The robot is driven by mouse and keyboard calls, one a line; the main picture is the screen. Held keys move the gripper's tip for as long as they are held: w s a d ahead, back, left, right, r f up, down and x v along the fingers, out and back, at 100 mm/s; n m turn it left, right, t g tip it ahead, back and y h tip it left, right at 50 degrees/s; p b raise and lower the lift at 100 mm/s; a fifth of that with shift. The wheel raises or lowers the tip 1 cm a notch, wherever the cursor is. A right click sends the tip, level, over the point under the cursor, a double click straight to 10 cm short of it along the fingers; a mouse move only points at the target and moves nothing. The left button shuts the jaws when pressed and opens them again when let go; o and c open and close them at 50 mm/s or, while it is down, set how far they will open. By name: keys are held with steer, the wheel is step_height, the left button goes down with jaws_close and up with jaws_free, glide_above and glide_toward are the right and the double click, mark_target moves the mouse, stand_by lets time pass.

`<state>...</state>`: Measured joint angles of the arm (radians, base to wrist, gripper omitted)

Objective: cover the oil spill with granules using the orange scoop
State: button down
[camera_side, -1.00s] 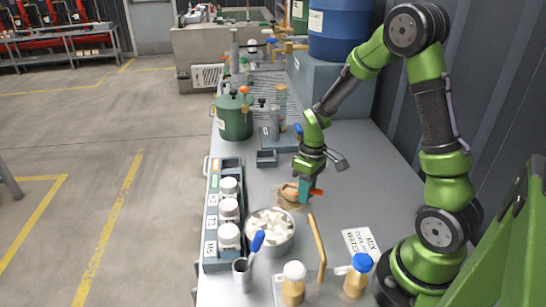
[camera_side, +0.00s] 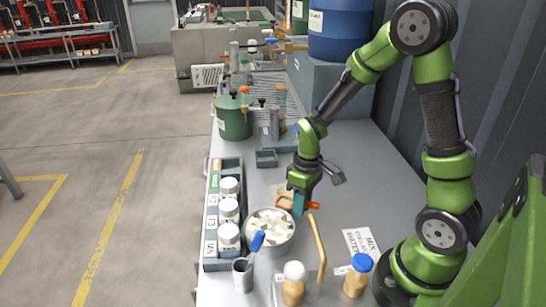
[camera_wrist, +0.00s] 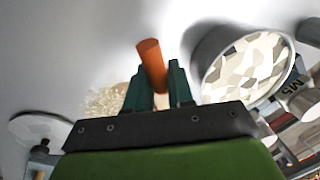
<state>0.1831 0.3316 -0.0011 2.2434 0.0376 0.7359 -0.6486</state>
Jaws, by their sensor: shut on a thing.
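My gripper (camera_side: 297,203) is shut on the orange scoop (camera_side: 312,205), low over the bench just behind the metal bowl. The scoop's orange handle also shows between the fingers in the wrist view (camera_wrist: 152,62); the rest of it is mostly hidden there. A tan, speckled patch of granules (camera_wrist: 103,100) lies on the bench beside the fingers, partly hidden by them. I cannot make out any dark oil around it. The metal bowl (camera_side: 289,243) holds pale, flake-like pieces and also shows in the wrist view (camera_wrist: 203,52).
A rack (camera_side: 212,250) with several white-lidded jars stands left of the bowl. A cup with a blue-handled tool (camera_side: 243,276), two bottles (camera_side: 293,284) and a wooden-looking stick (camera_side: 318,245) are in front. A green canister (camera_side: 234,120) stands farther back. The bench right of the gripper is fairly clear.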

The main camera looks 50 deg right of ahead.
steer(key=shift+w+d, duration=4.35)
step_height(320, 180, up, 6)
steer(key=shift+r, duration=0.25)
